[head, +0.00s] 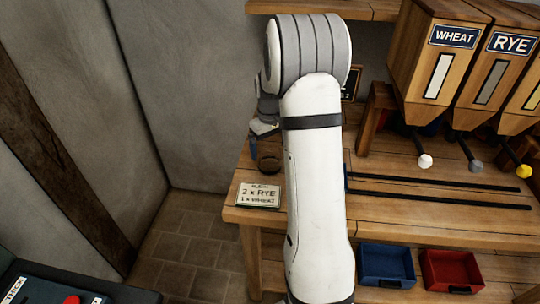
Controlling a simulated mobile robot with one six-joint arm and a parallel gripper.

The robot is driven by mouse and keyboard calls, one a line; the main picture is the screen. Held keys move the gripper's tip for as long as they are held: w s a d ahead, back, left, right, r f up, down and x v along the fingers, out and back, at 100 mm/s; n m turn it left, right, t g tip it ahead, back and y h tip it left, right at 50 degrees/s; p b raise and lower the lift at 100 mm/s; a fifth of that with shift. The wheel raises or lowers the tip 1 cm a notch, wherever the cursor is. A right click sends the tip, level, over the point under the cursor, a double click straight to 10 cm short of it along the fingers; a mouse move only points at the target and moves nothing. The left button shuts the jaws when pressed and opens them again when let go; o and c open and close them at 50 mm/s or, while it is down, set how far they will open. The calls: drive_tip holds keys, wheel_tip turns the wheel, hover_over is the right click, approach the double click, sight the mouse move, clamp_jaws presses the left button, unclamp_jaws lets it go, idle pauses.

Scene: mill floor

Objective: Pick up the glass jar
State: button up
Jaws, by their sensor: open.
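My gripper (256,142) is open at the left edge of the wooden bench, pointing down and partly hidden behind my arm. Just below and to the right of it, a small dark brown round thing (268,164) sits on the bench. It may be the glass jar or its lid; it is too small and too dark to tell. No other thing that looks like a glass jar shows. My arm covers the middle of the bench.
An order card (258,195) reading 2 x RYE stands on the bench (400,205). Wheat (440,75) and rye (495,85) hoppers with levers stand at right, above dark rails. A blue bin (386,265) and a red bin (452,271) sit below. A wall rises at left.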

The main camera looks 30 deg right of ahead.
drive_tip(key=shift+f, duration=0.7)
drive_tip(key=shift+c, duration=0.5)
drive_tip(key=c, duration=1.1)
